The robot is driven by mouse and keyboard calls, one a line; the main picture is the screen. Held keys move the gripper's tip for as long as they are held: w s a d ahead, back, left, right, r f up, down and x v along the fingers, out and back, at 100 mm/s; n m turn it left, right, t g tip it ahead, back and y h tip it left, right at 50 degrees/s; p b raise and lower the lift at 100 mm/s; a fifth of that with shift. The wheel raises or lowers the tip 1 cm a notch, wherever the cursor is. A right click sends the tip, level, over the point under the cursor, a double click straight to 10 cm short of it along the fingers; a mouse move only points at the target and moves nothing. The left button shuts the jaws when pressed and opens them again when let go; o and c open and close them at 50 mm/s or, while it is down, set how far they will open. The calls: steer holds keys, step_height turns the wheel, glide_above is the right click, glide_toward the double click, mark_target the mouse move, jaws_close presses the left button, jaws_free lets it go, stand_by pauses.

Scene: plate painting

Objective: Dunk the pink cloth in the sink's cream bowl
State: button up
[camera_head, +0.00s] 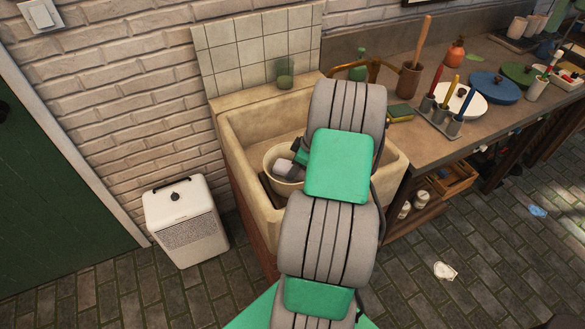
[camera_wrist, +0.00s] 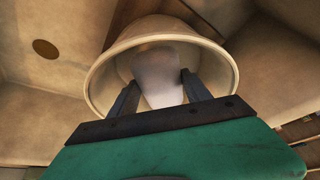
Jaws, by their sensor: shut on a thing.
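The cream bowl (camera_head: 270,158) stands in the sink (camera_head: 240,127), partly hidden by my arm in the head view. In the wrist view the bowl (camera_wrist: 104,62) opens towards me. My gripper (camera_wrist: 160,88) reaches into the bowl's mouth, its two dark fingers shut on a pale, greyish-pink cloth (camera_wrist: 158,70). The cloth hangs between the fingers, inside the bowl's rim. Whether it touches the bowl's bottom or any water cannot be told.
A brass tap (camera_head: 375,68) rises at the sink's back right. The counter (camera_head: 425,125) to the right holds a brown jar (camera_head: 409,80), tools and plates. A white bin (camera_head: 186,220) stands left of the sink. Crumpled scraps lie on the floor.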

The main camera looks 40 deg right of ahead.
steer(key=shift+r+p, duration=2.5)
steer(key=shift+r, duration=2.35)
steer(key=shift+r+p, duration=1)
steer(key=shift+r, duration=1)
